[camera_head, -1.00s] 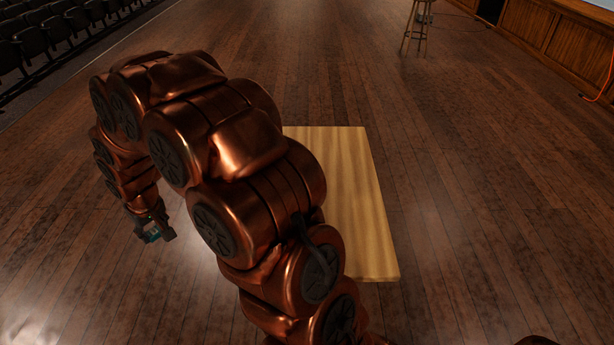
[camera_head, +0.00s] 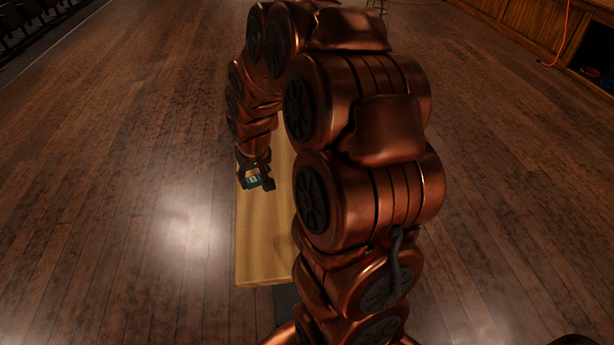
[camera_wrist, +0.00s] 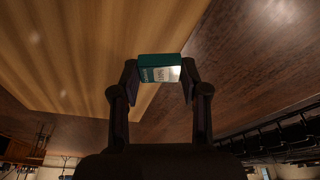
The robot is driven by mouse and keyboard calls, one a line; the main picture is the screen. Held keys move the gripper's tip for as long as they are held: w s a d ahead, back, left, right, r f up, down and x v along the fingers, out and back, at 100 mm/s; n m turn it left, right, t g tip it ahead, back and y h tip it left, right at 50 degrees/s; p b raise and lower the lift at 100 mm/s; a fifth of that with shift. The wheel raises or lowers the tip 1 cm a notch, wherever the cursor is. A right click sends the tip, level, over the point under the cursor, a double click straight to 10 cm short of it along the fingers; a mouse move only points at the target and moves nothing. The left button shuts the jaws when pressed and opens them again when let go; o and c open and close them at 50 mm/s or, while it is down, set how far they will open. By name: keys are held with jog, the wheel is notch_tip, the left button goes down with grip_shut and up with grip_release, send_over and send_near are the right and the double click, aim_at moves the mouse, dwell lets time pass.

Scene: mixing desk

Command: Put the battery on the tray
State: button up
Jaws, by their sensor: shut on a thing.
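My gripper (camera_head: 255,181) is shut on the battery, a small block with a teal side and a pale, lettered face. In the wrist view the battery (camera_wrist: 160,68) sits between the two fingertips, clear of the palm. In the head view the gripper hangs at the left edge of a pale wooden desk (camera_head: 262,250), apparently above it; the height is hard to tell. The desk top also fills the upper left of the wrist view (camera_wrist: 60,50). My arm hides much of the desk in the head view. I cannot make out a tray in either current view.
Dark plank floor (camera_head: 120,230) lies open to the left of the desk and to the right of my arm. A wood-panelled front with an orange cable (camera_head: 563,40) is far off at the upper right. Seats (camera_head: 25,30) stand at the far upper left.

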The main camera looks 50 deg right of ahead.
jog(key=s+d+f+m+b, duration=0.1)
jog(key=s+d+b, duration=0.1)
jog(key=s, duration=0.4)
jog(key=s+d+f+m+b, duration=0.1)
jog(key=s+d+f+b, duration=0.1)
jog(key=s+d, duration=0.3)
jog(key=s+d+f+m+h+b, duration=0.1)
jog(key=s+d+f+m+b, duration=0.1)
jog(key=s, duration=0.4)
jog(key=shift+s+d+b, duration=0.2)
jog(key=shift+d+b, duration=0.15)
jog(key=shift+d, duration=0.25)
jog(key=shift+s+d+b, duration=0.2)
jog(key=shift+d+b, duration=0.1)
jog(key=shift+d, duration=0.3)
jog(key=w+d, duration=0.2)
jog(key=w, duration=0.2)
jog(key=w+d+f+p, duration=0.1)
jog(key=w, duration=0.4)
jog(key=w+d, duration=0.2)
jog(key=w, duration=0.3)
jog(key=shift+w+d+f+p, duration=0.15)
jog(key=shift+w+d+p, duration=0.1)
jog(key=shift+d+p, duration=0.1)
jog(key=shift+f, duration=1.8)
jog(key=shift+f, duration=0.1)
jog(key=o, duration=1.2)
jog(key=shift+o, duration=0.2)
